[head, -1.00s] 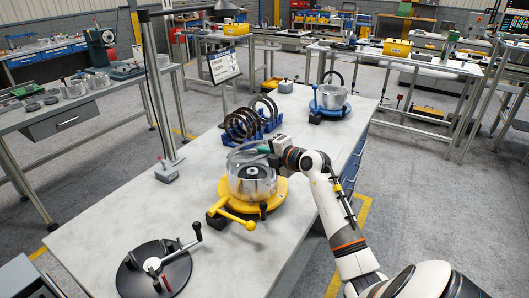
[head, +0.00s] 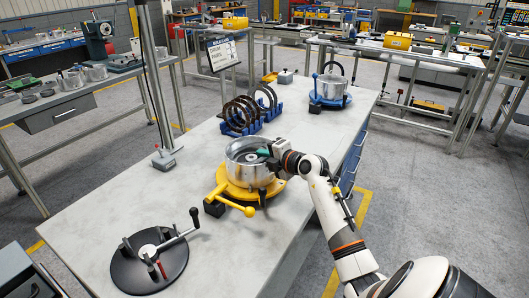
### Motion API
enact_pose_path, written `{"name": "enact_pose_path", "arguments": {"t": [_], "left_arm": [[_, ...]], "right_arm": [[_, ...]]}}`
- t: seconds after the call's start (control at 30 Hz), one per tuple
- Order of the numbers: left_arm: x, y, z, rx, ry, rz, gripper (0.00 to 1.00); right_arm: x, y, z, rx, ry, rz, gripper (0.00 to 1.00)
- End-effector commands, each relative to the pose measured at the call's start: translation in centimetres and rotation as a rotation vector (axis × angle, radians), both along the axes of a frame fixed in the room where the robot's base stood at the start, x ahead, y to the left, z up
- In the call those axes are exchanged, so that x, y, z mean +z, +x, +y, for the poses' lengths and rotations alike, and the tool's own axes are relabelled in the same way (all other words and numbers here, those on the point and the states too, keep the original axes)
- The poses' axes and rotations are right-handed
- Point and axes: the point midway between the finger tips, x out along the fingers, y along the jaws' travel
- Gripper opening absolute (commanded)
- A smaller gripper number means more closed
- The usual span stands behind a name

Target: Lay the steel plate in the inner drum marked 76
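A silver drum (head: 240,174) stands on a yellow turntable base (head: 224,187) in the middle of the bench. A grey steel ring-shaped plate (head: 238,154) appears to lie about level inside the drum's mouth, around a dark centre with a hub. My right gripper (head: 264,153) is at the drum's right rim, its teal fingertips over the plate's edge. I cannot tell whether they still grip it. A second silver drum (head: 329,88) stands on a blue base (head: 330,102) farther back, with a dark ring upright on top. No number is legible on either drum. My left gripper is out of view.
Several dark ring plates (head: 241,112) stand upright in a blue rack (head: 249,127) behind the yellow base. A black round fixture (head: 147,265) with a crank handle sits at the front left. A grey post rises at the bench's left edge. Bare bench lies left of the drum.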

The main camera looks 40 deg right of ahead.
Motion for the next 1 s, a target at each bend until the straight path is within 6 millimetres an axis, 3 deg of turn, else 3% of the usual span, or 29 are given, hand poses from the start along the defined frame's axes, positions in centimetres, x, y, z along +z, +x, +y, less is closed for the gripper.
{"name": "enact_pose_path", "arguments": {"t": [0.23, 0.4, 1.0], "left_arm": [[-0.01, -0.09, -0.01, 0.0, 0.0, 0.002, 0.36], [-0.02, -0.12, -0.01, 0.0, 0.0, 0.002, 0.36], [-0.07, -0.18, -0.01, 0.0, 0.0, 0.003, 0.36]], "right_arm": [[-0.01, 0.03, 0.03, 0.0, 0.0, -0.001, 0.0], [-0.04, 0.02, 0.02, 0.0, 0.0, 0.0, 0.28], [-0.65, -0.07, 0.13, 0.003, 0.003, 0.013, 0.28]]}}
